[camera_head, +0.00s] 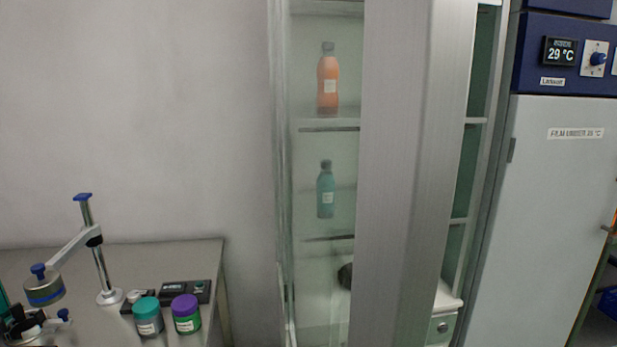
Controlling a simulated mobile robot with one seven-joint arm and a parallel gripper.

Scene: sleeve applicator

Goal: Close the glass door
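The glass door (309,215) belongs to a tall cabinet in the middle of the view. Its wide brushed-metal frame (410,170) stands close to the camera, upright and slightly tilted in the picture. The door appears swung open toward me, as the cabinet's shelves (459,221) show uncovered to the right of the frame. An orange bottle (328,85) and a teal bottle (326,193) show through the glass on separate shelves. A dark rounded thing (345,275) shows low behind the glass; I cannot tell what it is. I cannot make out my gripper.
A grey table (160,256) at the lower left holds a metal stand (98,250), a teal-lidded jar (148,317), a purple-lidded jar (186,314) and a small dark device (186,291). A white and blue incubator (550,200) reading 29 °C stands close on the cabinet's right.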

